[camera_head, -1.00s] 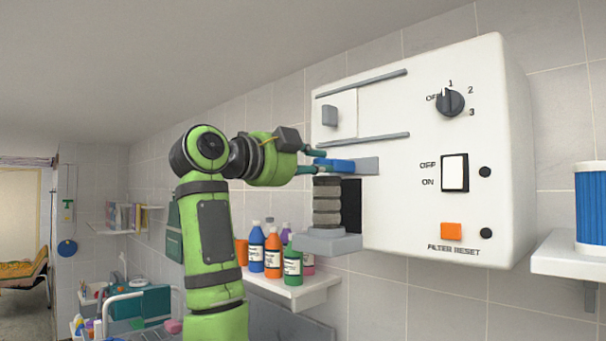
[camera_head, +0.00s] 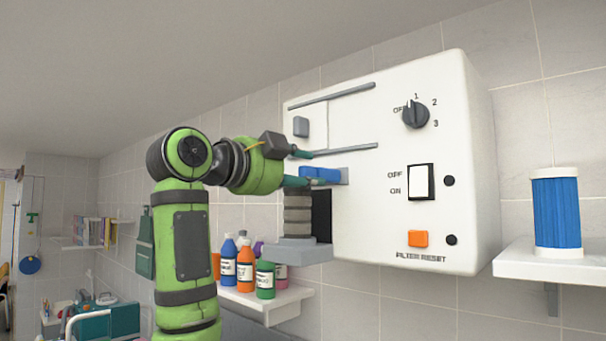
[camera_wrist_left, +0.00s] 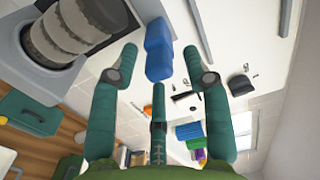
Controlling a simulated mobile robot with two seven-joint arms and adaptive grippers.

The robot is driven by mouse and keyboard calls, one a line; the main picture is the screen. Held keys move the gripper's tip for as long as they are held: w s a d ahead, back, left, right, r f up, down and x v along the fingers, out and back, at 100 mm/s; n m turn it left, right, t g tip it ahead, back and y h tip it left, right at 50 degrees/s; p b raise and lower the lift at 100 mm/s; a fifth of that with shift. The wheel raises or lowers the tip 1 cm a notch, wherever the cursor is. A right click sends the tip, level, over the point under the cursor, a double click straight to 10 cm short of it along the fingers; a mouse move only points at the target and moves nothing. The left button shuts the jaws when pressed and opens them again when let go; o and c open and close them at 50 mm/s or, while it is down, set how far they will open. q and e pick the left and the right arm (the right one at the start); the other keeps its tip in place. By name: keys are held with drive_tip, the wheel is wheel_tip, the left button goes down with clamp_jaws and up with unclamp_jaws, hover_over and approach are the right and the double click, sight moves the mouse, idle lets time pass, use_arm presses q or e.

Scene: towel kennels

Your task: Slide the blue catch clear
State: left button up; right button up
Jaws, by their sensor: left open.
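The blue catch (camera_head: 320,174) sits on a grey plate on the front of the white box (camera_head: 375,215). It lies just above the right part of a ribbed grey cylinder (camera_head: 298,213). My left gripper (camera_head: 303,168) is at the catch's left end, with open fingers above and below. In the left wrist view the catch (camera_wrist_left: 158,50) lies between the spread outer fingertips, and the third finger points at its near end. I cannot tell whether they touch. My right gripper is not in view.
The cylinder stands on a grey ledge (camera_head: 290,253) beside a dark opening. Several bottles stand on a shelf (camera_head: 270,298) below. A blue pleated cylinder (camera_head: 556,212) stands on the right shelf (camera_head: 570,262). The box carries a dial (camera_head: 415,114), a switch and an orange button (camera_head: 418,239).

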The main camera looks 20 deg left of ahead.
use_arm(q)
drive_tip(key=v, duration=1.1)
drive_tip(key=shift+s, duration=0.25)
